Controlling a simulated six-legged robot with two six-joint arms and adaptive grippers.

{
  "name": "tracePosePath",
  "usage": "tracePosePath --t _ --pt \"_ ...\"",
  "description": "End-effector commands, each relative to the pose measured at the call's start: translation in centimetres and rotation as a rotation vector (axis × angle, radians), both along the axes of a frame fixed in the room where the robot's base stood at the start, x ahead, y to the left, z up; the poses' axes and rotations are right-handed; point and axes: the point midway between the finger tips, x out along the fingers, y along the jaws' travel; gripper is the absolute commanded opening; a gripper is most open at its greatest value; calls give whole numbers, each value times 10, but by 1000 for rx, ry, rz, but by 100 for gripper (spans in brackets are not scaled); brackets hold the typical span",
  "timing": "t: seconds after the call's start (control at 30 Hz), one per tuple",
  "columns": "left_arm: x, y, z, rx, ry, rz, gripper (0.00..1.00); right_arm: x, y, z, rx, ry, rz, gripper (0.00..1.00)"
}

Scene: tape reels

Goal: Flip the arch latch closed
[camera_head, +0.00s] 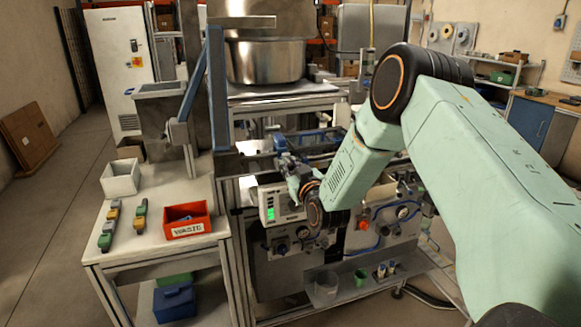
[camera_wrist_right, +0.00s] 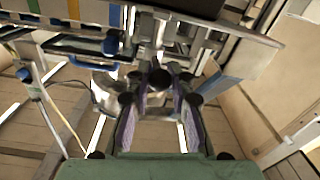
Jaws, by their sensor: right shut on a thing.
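My right gripper (camera_head: 288,168) reaches over the front of the machine, just above a white control box (camera_head: 279,203) with a green display. In the right wrist view, my right gripper (camera_wrist_right: 160,92) has its fingers closed in around a metal piece with a dark round end, which I take to be the arch latch (camera_wrist_right: 159,77). The fingertips hide part of it, and its exact angle is hard to tell. In the head view my gripper and arm cover the latch. My left gripper is in neither view.
The machine (camera_head: 372,236) has knobs, blue hoses and a front ledge with small cups. A side table (camera_head: 150,240) on the left holds a red bin (camera_head: 187,222), a white bin (camera_head: 120,178) and small coloured blocks. A blue beam (camera_head: 216,90) stands left of my gripper.

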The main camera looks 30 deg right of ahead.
Motion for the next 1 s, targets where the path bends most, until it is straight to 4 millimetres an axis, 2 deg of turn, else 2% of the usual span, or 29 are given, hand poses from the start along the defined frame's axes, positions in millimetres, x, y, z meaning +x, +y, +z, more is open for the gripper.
tracePosePath --t 0.4,0.87,0.9,1.0 --pt "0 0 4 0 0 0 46 -3 -10 -1 0 1 160 0" --pt "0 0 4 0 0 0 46 -4 -10 -2 -1 4 186 0" --pt "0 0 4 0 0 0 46 -4 -10 -2 -1 4 186 24" --pt "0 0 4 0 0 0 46 -4 -10 -2 -1 4 185 32"
